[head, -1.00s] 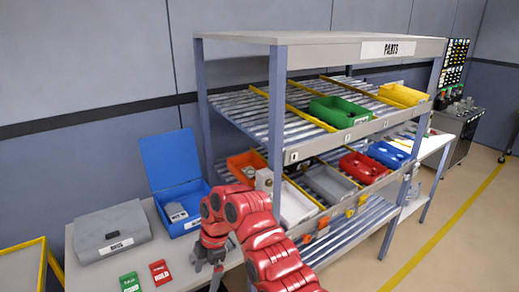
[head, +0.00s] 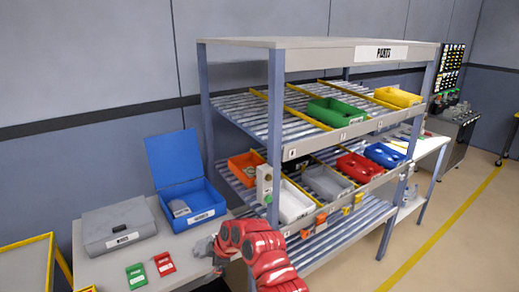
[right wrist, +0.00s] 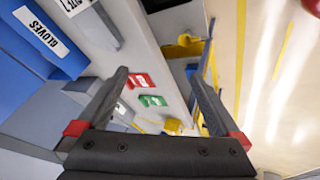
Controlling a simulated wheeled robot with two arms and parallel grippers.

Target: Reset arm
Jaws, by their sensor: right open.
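My right arm, red, comes up from the bottom of the head view, with its grey gripper (head: 206,250) at the front edge of the table, right of the red card. In the right wrist view the two dark fingers of this gripper (right wrist: 157,80) stand wide apart with nothing held between them. A red card (right wrist: 138,81) and a green card (right wrist: 152,100) show beyond the fingers. My left gripper is in neither view.
A table (head: 190,240) carries an open blue box (head: 203,204), a grey case (head: 116,224), the green card (head: 136,275) and the red card (head: 164,263). A parts rack (head: 277,120) with coloured bins stands just right of my arm. Open floor (head: 440,245) lies farther right.

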